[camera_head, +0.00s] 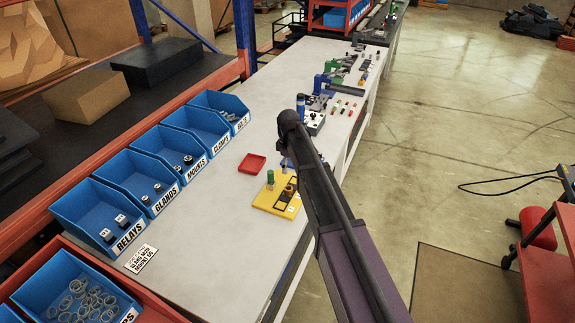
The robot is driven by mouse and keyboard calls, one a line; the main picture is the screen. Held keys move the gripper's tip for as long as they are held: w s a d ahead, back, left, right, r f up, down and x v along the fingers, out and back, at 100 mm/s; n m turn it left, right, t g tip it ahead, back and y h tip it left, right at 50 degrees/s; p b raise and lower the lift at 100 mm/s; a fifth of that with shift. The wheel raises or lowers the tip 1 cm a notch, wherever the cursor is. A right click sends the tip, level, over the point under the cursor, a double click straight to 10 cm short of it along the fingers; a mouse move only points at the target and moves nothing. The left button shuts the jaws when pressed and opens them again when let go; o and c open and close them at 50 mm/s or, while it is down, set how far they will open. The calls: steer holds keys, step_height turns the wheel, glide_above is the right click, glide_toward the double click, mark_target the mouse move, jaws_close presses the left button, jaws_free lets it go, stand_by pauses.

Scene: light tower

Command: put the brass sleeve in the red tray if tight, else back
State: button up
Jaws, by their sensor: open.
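The red tray (252,164) is a small, shallow, empty square on the white bench, left of my arm. Just in front of it lies a yellow board (266,205) with dark-framed spots. A small brass-brown piece (289,191), probably the brass sleeve, stands on the board's right part, close beside my arm in the picture. Its fit cannot be judged from here. A green cylinder (270,178) stands at the board's back left. My arm reaches up from the lower right across the board's right side. My gripper cannot be made out; the arm seems to hide it.
Blue bins (85,205) labelled relays, glands, mounts and clamps line the bench's left side. A printed card (140,259) lies near the front. Blue and green fixtures (335,85) stand farther back. The bench surface (195,235) left of the board is clear.

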stand_by(0.7)
steer(key=s+d+m, duration=1.4)
steer(key=s+d, duration=0.8)
steer(key=s, duration=0.4)
steer(key=shift+d, duration=0.3)
